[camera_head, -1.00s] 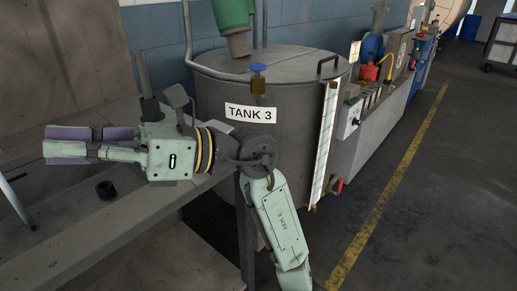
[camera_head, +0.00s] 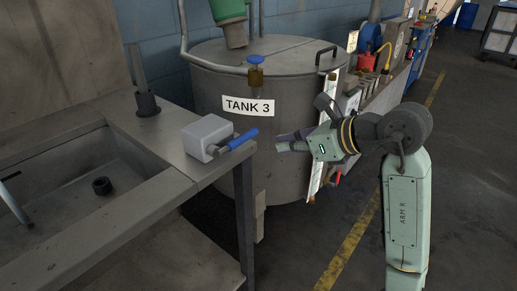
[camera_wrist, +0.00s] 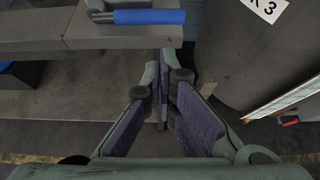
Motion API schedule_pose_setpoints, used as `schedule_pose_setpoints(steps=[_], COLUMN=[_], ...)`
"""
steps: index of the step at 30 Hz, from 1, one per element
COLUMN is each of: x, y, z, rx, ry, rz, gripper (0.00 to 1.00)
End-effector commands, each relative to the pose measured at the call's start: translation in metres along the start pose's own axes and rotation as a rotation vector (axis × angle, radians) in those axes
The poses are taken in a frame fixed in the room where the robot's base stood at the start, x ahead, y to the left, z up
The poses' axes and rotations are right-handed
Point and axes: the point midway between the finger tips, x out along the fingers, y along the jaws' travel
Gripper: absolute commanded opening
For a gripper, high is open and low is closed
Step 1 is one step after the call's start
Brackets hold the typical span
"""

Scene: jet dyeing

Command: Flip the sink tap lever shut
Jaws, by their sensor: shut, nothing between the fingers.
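A blue-sleeved lever (camera_head: 243,139) juts right from a grey block (camera_head: 205,136) on the counter beside the sink (camera_head: 65,190), at the counter's right end. The lever lies roughly level. It also shows at the top of the wrist view as a blue bar (camera_wrist: 150,16). My gripper (camera_head: 281,142) is shut and empty. It hangs off the counter's right edge, just right of the lever's tip, with a gap between, and points left. In the wrist view the fingertips (camera_wrist: 163,68) lie below the blue bar, apart from it.
A large grey tank (camera_head: 215,82) labelled TANK 3 stands just behind my gripper. A dark post (camera_head: 147,102) stands on the counter behind the block. A black ring (camera_head: 102,186) lies in the sink. Open floor (camera_head: 450,170) lies to the right.

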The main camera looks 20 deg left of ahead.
Motion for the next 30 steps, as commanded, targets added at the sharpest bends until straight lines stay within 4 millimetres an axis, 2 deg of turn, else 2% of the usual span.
schedule_pose_setpoints(steps=[5,15,19,24,30], x=[0.011,0.070,0.088,0.099,0.101], y=[0.001,0.002,0.001,0.001,0.001], z=[0.001,0.002,0.002,0.001,0.000], rx=[0.000,0.002,0.002,0.001,0.000], ry=[-0.002,-0.002,-0.002,-0.002,-0.001], rz=[0.004,0.006,0.005,0.002,0.001], gripper=[0.00,0.00,0.00,0.00,0.00])
